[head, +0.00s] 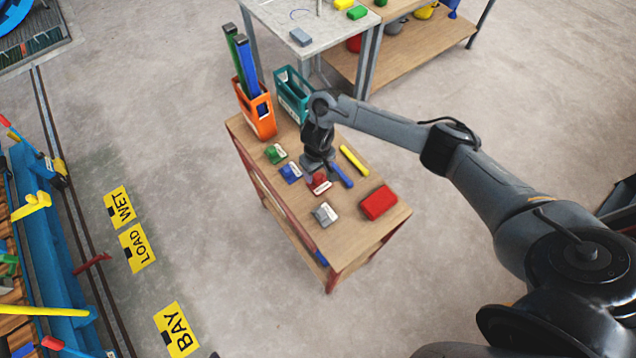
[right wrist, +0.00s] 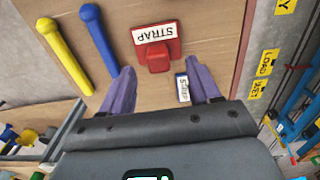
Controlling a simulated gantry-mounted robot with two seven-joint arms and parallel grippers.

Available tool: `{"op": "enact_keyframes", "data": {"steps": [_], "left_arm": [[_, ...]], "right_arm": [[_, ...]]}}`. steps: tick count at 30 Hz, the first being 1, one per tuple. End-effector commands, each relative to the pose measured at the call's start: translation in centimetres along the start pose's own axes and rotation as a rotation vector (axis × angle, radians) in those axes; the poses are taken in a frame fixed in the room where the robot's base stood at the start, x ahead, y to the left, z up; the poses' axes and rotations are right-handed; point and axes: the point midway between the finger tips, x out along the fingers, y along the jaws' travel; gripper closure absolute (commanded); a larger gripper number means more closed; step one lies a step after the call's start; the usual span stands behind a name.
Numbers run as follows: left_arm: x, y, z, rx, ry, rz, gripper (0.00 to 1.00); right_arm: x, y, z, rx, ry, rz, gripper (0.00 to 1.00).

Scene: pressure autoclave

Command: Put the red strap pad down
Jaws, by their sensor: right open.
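The red strap pad (head: 318,184) rests on the wooden top of the small table (head: 352,231), with its white label facing up. In the right wrist view, the red strap pad (right wrist: 155,50) lies just beyond the fingertips, apart from them, its label reading STRAP. My right gripper (head: 317,168) is open and empty, low over the table, beside the pad's far edge. Its two fingers (right wrist: 165,82) are spread wide in the wrist view. Part of a blue pad (right wrist: 182,88) with a white label shows between them. My left gripper is not in view.
A blue pad (head: 290,172), green pad (head: 275,153) and grey pad (head: 325,214) sit nearby. Blue (head: 341,174) and yellow (head: 354,160) rods and a red block (head: 378,202) lie right. Orange (head: 262,122) and teal (head: 290,98) holders stand at the back.

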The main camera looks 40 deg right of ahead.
Motion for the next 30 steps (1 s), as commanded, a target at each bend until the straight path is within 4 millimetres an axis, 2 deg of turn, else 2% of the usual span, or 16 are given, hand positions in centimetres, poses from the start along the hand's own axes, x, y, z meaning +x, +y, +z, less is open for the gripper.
{"op": "enact_keyframes", "data": {"steps": [5,8,15,26,30], "left_arm": [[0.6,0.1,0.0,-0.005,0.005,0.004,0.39],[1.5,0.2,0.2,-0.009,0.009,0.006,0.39],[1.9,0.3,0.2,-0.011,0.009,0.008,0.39],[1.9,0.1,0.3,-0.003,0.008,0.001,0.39],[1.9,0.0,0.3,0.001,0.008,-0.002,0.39]], "right_arm": [[1.1,0.1,0.0,0.001,0.0,0.0,0.38],[2.4,0.2,0.1,0.001,-0.002,-0.001,0.38],[4.9,0.3,0.1,0.001,-0.001,0.001,0.38],[5.5,0.3,0.1,-0.001,0.001,0.001,0.38],[5.5,0.3,0.1,-0.001,0.001,0.001,0.6]]}}
